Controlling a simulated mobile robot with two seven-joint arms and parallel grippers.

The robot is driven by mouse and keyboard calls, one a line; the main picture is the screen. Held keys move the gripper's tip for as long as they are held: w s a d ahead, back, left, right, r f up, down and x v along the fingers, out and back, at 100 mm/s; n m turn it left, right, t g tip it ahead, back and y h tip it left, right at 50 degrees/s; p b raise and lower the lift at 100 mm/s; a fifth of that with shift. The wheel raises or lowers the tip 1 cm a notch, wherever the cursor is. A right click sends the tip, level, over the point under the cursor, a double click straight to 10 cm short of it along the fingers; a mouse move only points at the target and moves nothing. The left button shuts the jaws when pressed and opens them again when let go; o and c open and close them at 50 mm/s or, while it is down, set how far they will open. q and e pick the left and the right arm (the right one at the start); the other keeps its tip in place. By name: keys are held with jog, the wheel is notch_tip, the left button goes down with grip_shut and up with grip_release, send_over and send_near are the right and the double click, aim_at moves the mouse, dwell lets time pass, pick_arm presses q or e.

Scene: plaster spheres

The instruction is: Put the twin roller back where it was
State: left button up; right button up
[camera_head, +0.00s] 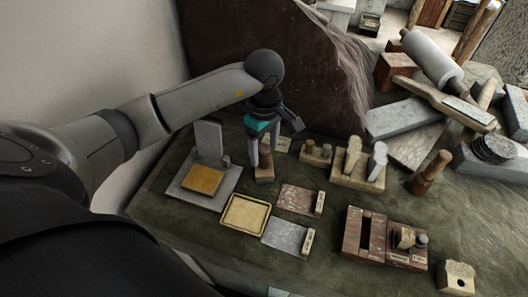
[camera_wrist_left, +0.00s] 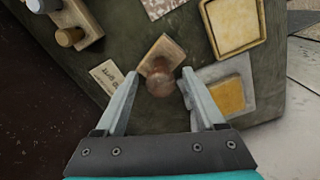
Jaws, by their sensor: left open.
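My left gripper (camera_head: 263,150) points down over the table, and its open fingers also show in the left wrist view (camera_wrist_left: 160,75). Between the fingers is a round brown knob on a small wooden block (camera_wrist_left: 160,55); the block also shows below the gripper in the head view (camera_head: 265,174). The fingers stand on either side of the knob; I cannot tell whether they touch it. A wooden stand with two upright cylinders (camera_head: 357,172) is to the right, beside a smaller block with two short posts (camera_head: 317,155). I cannot tell which piece is the twin roller. My right gripper is not in view.
A grey base with a yellow pad (camera_head: 203,180) and a yellow tray (camera_head: 245,214) lie close to the left. Two slabs, a reddish box (camera_head: 350,236) and a wooden cylinder (camera_head: 430,172) lie right. A large rock (camera_head: 290,50) and piled slabs stand behind.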

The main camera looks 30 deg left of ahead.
pick_arm(q)
notch_tip(320, 180, up, 10)
jog(key=shift+f, duration=0.1)
